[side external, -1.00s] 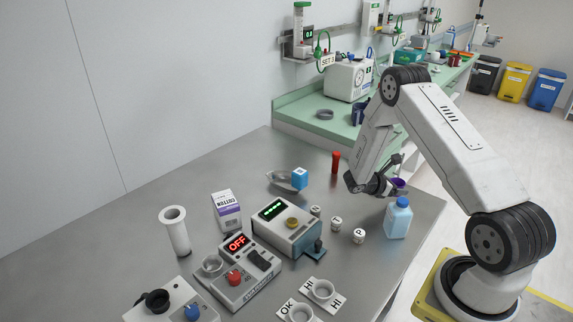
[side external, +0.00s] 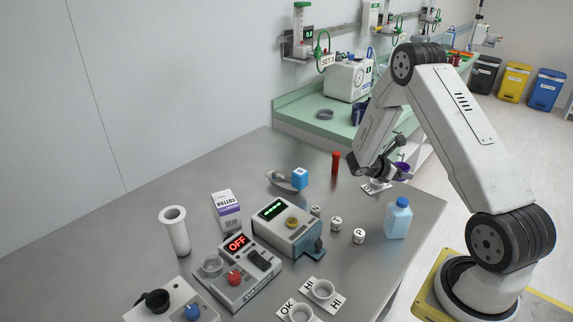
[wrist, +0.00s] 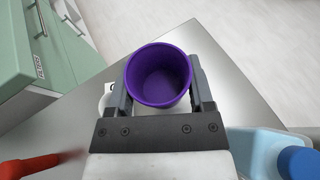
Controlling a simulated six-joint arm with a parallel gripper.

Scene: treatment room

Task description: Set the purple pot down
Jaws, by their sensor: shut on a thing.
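The purple pot (wrist: 158,75) is an open, empty-looking cup, held upright between the two fingers of my gripper (wrist: 160,85) in the wrist view. In the side view the purple pot (side external: 402,171) shows at the end of my gripper (side external: 393,172), above the far right part of the steel table (side external: 330,240). A white labelled card with a ring (side external: 376,186) lies on the table below and a little left of the pot. In the wrist view a white piece (wrist: 106,97) shows partly behind the left finger. The gap under the pot is hard to judge.
A blue bottle with a blue cap (side external: 398,218) stands close in front of my gripper. A red cylinder (side external: 336,162) stands to the left. Small white lettered jars (side external: 359,236), a scoop with a blue cube (side external: 300,178) and several devices are further left. The table's right edge is near.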

